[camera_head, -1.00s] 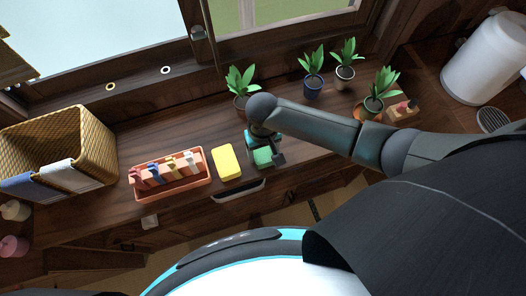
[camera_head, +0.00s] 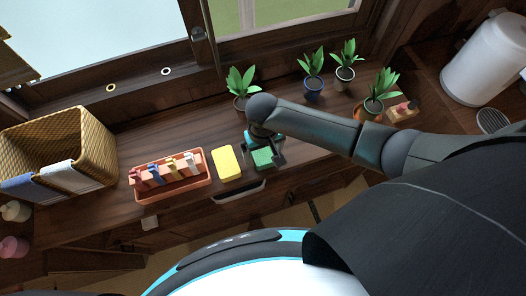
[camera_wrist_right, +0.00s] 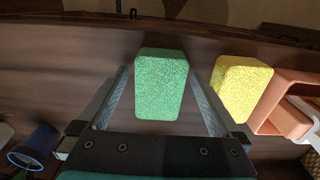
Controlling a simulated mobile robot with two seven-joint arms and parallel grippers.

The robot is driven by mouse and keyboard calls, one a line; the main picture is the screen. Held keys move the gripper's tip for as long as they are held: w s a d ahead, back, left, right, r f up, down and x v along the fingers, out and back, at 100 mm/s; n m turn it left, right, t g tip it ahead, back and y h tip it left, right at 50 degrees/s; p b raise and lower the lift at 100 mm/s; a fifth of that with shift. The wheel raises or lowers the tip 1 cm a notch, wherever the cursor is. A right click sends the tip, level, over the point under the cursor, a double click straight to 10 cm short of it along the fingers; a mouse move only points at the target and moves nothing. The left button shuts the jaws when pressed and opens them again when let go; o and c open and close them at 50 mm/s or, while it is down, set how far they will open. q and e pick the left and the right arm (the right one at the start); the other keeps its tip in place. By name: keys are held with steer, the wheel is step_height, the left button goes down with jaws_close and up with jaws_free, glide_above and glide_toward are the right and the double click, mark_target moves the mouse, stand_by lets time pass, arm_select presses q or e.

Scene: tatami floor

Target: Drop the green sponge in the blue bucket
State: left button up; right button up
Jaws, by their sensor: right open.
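The green sponge (camera_head: 264,157) lies on the dark wooden counter, right of a yellow sponge (camera_head: 228,163). My right gripper (camera_head: 266,154) is over the green sponge. In the right wrist view the green sponge (camera_wrist_right: 161,85) sits between the two open fingers of my right gripper (camera_wrist_right: 161,78), one on each side. I cannot tell whether either finger touches it. I see no clear blue bucket; a blue plant pot (camera_head: 313,88) stands at the back of the counter. My left gripper is not in view.
An orange tray (camera_head: 203,187) with several small coloured items stands left of the yellow sponge. A wicker basket (camera_head: 96,150) with cloths is at the far left. Several potted plants line the back beneath the window. A white canister (camera_head: 480,62) stands at the right.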

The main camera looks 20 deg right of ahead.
mark_target(263, 154)
step_height(263, 154, up, 12)
steer(key=p, duration=0.3)
steer(key=shift+a+f, duration=0.1)
steer(key=shift+f, duration=0.05)
stand_by(0.4)
